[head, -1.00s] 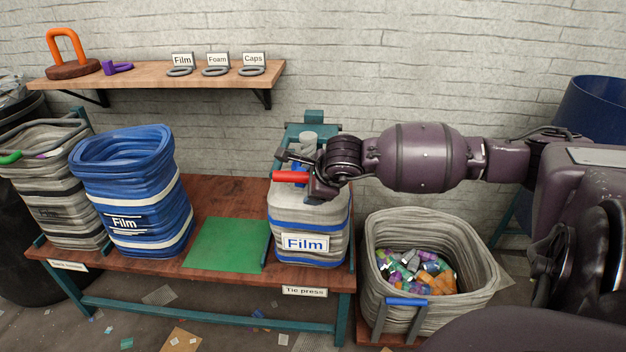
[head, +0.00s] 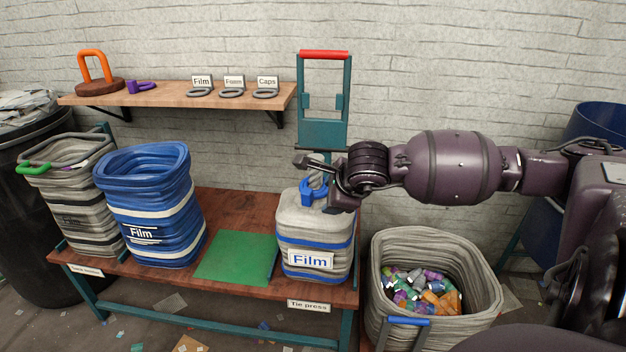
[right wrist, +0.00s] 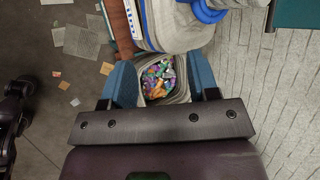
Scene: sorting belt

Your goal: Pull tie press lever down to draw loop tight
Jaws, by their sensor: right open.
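The tie press lever (head: 347,90) is a teal frame with a red bar handle (head: 324,54) across its top. It stands upright behind the bench, its handle well above the bag. The tied Film bag (head: 315,232), grey-white with blue bands, stands under the press. A blue loop (head: 308,193) sits at its neck; it also shows in the right wrist view (right wrist: 207,12). My right gripper (head: 318,180) is open beside the bag's top, below the red handle and apart from it. Nothing is between its blue fingers in the right wrist view (right wrist: 162,75). My left gripper is out of view.
A green mat (head: 236,258) lies bare on the bench left of the bag. A blue Film bag (head: 150,205) and a grey striped bag stand further left. A grey basket (head: 480,260) of colourful scraps stands below my right arm. A shelf (head: 180,97) is on the wall.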

